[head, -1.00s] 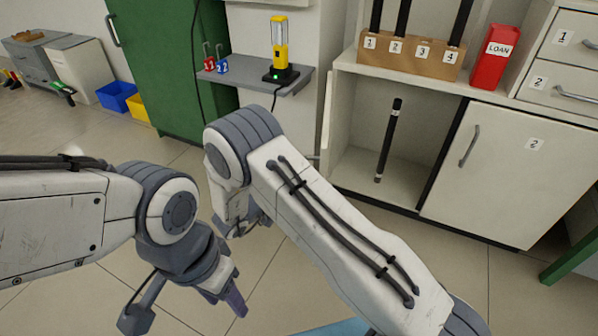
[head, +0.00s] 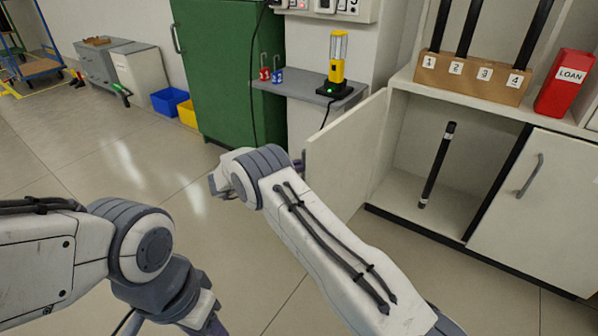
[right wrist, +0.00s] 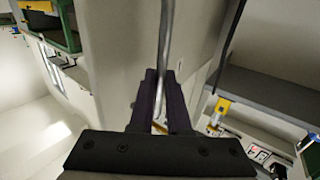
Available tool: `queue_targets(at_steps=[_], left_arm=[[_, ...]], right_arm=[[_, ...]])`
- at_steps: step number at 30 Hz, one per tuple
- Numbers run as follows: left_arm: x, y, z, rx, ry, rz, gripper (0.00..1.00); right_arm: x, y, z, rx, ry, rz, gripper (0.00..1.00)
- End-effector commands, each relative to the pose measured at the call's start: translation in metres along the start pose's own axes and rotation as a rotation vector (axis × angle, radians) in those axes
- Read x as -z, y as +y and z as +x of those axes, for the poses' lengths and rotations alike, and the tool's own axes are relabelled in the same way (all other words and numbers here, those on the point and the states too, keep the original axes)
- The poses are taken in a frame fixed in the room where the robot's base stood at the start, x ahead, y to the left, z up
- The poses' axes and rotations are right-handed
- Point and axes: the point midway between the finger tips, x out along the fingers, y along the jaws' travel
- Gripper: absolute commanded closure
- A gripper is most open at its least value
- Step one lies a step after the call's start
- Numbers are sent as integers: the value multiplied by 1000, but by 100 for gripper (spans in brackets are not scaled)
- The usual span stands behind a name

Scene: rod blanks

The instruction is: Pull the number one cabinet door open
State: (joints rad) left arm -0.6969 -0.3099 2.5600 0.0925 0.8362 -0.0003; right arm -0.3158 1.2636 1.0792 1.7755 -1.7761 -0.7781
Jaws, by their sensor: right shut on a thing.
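The number one cabinet door (head: 345,160) stands open, swung out to the left of its cabinet opening. In the right wrist view its metal bar handle (right wrist: 166,40) runs down between the fingers of my right gripper (right wrist: 160,88), which is shut on it. In the head view my right forearm hides most of that gripper and the handle. Inside the cabinet a black rod with a pale band (head: 437,165) leans upright. My left gripper (head: 208,326) is at the bottom edge, partly cut off, away from the door; its fingers do not show clearly.
The number two door (head: 540,210) is closed to the right. A numbered wooden rack (head: 470,78) with black rods and a red LOAN box (head: 565,83) stand on top. A grey shelf (head: 310,92) and green cabinet (head: 215,70) are behind the open door.

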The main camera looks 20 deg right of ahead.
Motion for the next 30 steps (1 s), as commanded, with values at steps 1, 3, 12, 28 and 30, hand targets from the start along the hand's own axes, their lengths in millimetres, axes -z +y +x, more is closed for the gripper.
queue_targets(at_steps=[1, 3, 12, 28, 30], left_arm=[[0, 0, 1, 0, 0, 0, 50], [0, 0, 2, 0, 0, 0, 50], [0, 0, 2, 0, 0, 0, 50], [0, 0, 2, 0, 0, 0, 50], [0, 0, 1, 0, 0, 0, 50]], right_arm=[[0, -2, 7, -12, 0, 4, 100], [0, -3, 8, -21, 1, 3, 100], [1, -5, 10, -31, 2, 3, 100], [1, -5, 6, -27, 1, 1, 55], [1, -5, 4, -27, 1, 1, 55]])
